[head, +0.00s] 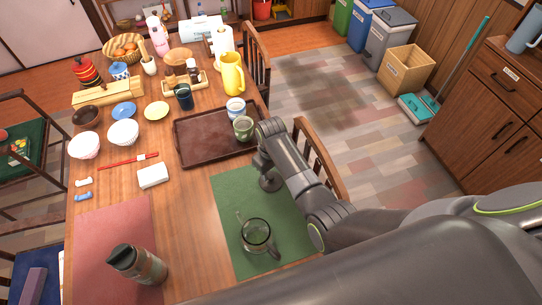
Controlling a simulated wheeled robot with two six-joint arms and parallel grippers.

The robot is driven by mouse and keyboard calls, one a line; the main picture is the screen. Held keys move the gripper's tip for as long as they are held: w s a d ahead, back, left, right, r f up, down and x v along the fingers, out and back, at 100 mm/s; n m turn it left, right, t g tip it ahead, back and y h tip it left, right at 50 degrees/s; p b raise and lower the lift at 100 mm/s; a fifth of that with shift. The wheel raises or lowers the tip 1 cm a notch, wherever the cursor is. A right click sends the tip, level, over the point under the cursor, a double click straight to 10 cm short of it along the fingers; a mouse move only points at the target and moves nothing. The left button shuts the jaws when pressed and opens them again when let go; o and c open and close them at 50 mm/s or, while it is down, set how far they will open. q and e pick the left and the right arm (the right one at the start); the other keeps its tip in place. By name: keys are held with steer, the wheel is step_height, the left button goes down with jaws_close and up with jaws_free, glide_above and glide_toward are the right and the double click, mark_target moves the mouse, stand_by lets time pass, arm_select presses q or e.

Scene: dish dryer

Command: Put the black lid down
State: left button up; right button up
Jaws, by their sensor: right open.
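A small dark round piece that looks like the black lid (270,184) lies on the green mat (232,196), near the mat's far right part. My right gripper (262,165) is open just above and beside it, its fingers pointing down. I cannot tell whether a finger still touches the lid. A clear glass pot (257,236) with a handle stands on the same mat, nearer to me, with its top uncovered. My left gripper is out of view.
A dark brown tray (200,150) holding two cups, a green one (243,128) and a white-and-blue one (236,108), lies just beyond the mat. Bare wood lies between the mats.

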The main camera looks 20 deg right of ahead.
mark_target(271, 176)
step_height(271, 176, up, 8)
steer(key=shift+r, duration=0.2)
steer(key=shift+f, duration=0.1)
stand_by(0.6)
